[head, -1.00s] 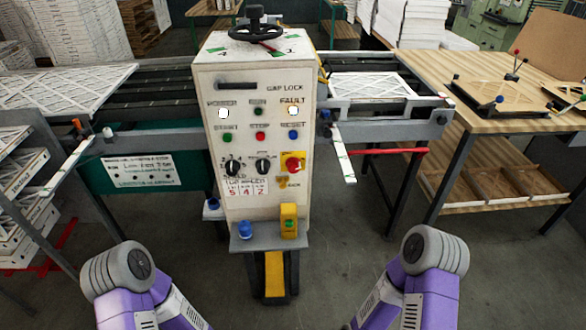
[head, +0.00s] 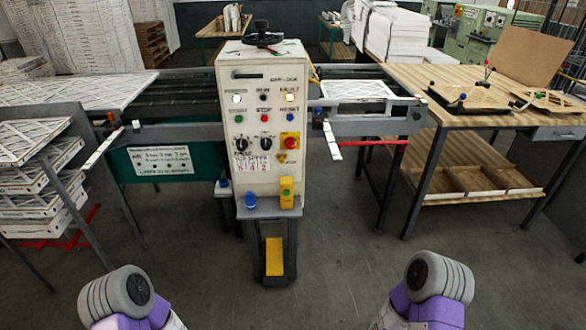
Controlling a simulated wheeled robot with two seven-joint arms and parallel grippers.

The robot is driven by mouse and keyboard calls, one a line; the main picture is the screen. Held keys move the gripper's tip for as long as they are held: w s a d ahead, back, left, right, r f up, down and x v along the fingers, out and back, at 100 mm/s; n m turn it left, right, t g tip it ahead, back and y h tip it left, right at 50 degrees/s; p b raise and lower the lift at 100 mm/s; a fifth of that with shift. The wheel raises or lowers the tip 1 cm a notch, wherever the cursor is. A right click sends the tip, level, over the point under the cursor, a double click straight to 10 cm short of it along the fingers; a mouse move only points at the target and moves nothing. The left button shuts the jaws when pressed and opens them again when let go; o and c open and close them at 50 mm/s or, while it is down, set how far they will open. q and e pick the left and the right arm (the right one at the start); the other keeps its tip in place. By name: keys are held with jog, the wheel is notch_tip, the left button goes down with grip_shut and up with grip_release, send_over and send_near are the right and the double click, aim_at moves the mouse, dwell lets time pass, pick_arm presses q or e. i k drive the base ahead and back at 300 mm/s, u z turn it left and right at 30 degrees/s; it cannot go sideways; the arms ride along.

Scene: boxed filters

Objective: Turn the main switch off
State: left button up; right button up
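The control cabinet (head: 229,180) is a cream upright box in the middle of the head view. A red rotary knob on a yellow plate (head: 290,142) sits at the right of its front face; it looks like the main switch, but its position is too small to read. Two black selector knobs (head: 242,144) are to its left. Small push buttons sit above them, and the lamps marked POWER (head: 236,98) and FAULT (head: 290,97) look white and lit. Only my arm links show at the bottom of the view, well short of the cabinet; both grippers are out of view.
A shelf below the panel carries a blue knob (head: 250,200) and a yellow box with a green button (head: 286,192). Conveyor rails flank the cabinet. A wooden workbench (head: 440,79) stands right, a rack of filters (head: 42,188) left. The floor (head: 330,270) before the cabinet is clear.

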aim_at(291, 142)
jog(key=u, duration=0.8)
jog(key=i, duration=1.05)
jog(key=z, duration=0.55)
